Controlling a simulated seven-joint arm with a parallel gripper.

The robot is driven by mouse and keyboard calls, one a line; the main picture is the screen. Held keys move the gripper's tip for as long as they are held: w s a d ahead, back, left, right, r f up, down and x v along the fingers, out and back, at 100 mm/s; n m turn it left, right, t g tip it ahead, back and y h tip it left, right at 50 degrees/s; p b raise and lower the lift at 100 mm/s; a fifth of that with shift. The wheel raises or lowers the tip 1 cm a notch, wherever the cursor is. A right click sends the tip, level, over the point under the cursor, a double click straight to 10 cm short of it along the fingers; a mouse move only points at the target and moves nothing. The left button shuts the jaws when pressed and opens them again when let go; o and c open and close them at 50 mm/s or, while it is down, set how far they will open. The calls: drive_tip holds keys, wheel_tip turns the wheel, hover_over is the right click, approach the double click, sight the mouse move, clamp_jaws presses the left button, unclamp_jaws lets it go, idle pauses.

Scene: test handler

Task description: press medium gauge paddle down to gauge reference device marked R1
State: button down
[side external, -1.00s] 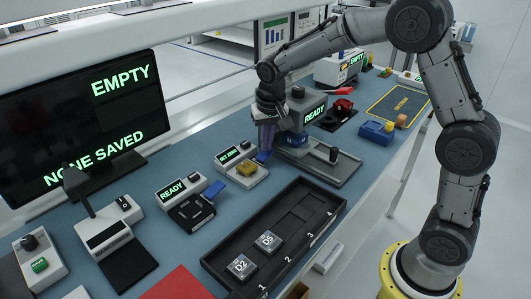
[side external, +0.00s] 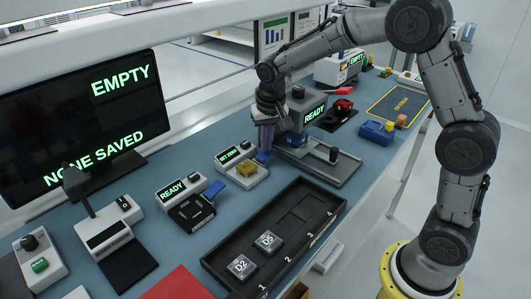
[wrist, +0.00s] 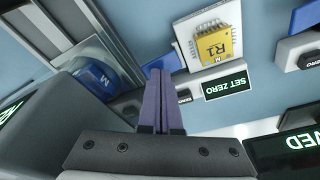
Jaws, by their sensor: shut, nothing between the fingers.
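The medium gauge (side external: 241,181) is a white unit with a green "SET ZERO" display. The yellow device marked R1 (wrist: 215,44) sits on its plate and also shows in the side view (side external: 246,169). The blue gauge paddle (side external: 263,157) is on the gauge's right side; in the wrist view its blue part (wrist: 160,63) is partly hidden by my fingers. My gripper (side external: 266,148) is shut and empty, pointing down with purple fingertips at the paddle. The fingertips (wrist: 160,72) overlap the paddle in the wrist view; I cannot tell whether they touch it.
A grey machine (side external: 303,105) with a "READY" display and a blue block stands close behind the gripper. A second "READY" gauge (side external: 190,203) with a blue paddle is to the left. A black tray (side external: 215,262) holding D2 and D5 lies in front.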

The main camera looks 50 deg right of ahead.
drive_tip(key=shift+s+f, duration=0.15)
drive_tip(key=shift+f, duration=1.05)
idle(0.4)
drive_tip(key=shift+r, duration=3.75)
wheel_tip(320, 180, up, 7)
drive_tip(key=t, duration=0.1)
hover_over(266, 154)
drive_tip(key=s, duration=0.3)
drive_tip(key=s+r+t, duration=0.2)
drive_tip(key=s+r, duration=0.3)
drive_tip(key=s, duration=0.5)
drive_tip(key=s+a+f+n, duration=0.1)
drive_tip(key=s+f+n, duration=0.2)
drive_tip(key=s, duration=0.5)
drive_tip(key=s+a+f+n+y, duration=0.1)
drive_tip(key=s+f+n, duration=0.2)
drive_tip(key=s, duration=0.5)
drive_tip(key=shift+f+t, duration=0.3)
drive_tip(key=shift+f, duration=0.3)
